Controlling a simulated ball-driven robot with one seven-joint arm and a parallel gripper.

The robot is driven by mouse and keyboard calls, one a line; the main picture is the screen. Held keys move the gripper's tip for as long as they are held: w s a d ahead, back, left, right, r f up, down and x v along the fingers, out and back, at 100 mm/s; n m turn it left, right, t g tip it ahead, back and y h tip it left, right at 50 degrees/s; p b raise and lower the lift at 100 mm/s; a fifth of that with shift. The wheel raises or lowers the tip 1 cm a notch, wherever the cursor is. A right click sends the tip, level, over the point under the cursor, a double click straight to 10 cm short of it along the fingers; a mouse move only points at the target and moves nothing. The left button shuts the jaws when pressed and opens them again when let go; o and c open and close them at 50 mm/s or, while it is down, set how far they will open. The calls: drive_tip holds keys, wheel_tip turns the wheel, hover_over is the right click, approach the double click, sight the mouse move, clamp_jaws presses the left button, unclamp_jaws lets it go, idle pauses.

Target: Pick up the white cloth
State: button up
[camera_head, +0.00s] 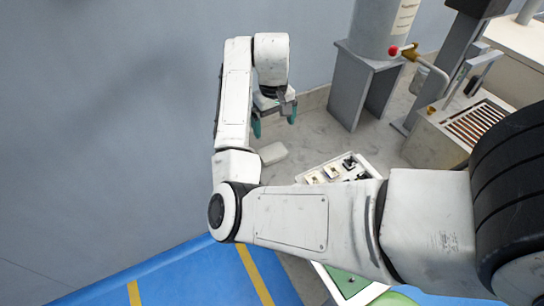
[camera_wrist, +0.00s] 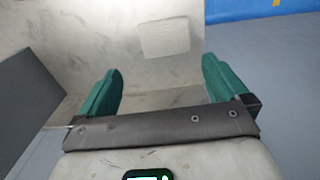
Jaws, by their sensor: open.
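In the wrist view the cloth (camera_wrist: 165,37) shows whole as a pale square beyond the fingers.
A white tray (camera_head: 312,168) with small parts stands right of the cloth, partly hidden by my arm. A grey stand (camera_head: 365,85) is behind it. A machine with a slatted top (camera_head: 470,125) is at right. A blue wall (camera_head: 110,110) borders the left. Blue floor (camera_head: 205,275) with yellow lines is in front.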

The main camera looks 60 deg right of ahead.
sight(272, 150)
drive_tip(key=f, duration=1)
drive_tip(key=shift+w+a+f, duration=0.1)
drive_tip(key=shift+w+f, duration=0.1)
drive_tip(key=shift+f, duration=0.2)
drive_tip(key=shift+c, duration=0.5)
drive_tip(key=c, duration=0.7)
drive_tip(key=shift+o, duration=0.2)
drive_tip(key=shift+r, duration=0.15)
